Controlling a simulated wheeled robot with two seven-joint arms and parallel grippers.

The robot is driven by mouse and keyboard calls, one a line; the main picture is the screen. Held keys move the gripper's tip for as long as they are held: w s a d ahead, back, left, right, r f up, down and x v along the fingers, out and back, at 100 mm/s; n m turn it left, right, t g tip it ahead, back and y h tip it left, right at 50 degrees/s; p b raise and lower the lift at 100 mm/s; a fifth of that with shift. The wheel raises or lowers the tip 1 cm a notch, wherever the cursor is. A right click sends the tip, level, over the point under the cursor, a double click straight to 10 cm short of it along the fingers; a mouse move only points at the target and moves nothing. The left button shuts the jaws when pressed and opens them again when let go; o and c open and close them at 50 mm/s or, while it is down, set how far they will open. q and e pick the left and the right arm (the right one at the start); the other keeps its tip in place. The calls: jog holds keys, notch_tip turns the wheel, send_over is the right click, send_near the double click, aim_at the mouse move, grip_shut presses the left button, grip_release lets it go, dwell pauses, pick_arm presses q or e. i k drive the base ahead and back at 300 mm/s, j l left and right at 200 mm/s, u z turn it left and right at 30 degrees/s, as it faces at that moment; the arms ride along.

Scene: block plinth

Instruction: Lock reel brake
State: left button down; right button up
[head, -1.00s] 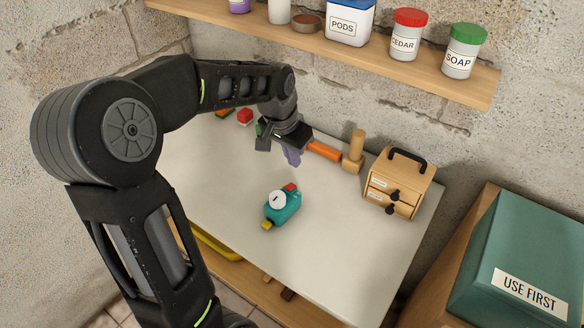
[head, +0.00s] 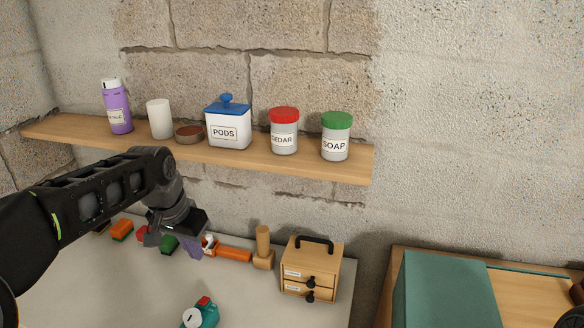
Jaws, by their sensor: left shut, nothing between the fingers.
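The teal reel (head: 207,314) has a white round dial and a red tab on top. It lies on the grey worktop at the bottom edge of the head view, and its lower part is cut off. My left gripper (head: 158,237) is over the back of the worktop, up and to the left of the reel and well apart from it. It is shut and empty, with a purple item and a green item showing close beside it. I cannot tell whether it touches them. My right gripper is not in view.
A wooden mallet (head: 263,248) with an orange piece beside it and a small drawer chest (head: 311,270) stand along the back. A shelf (head: 300,166) with jars and tubs hangs above. A teal box (head: 446,292) stands right. Worktop (head: 110,295) is clear at front left.

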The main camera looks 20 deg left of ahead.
aim_at(204, 301)
jog(key=k, duration=1)
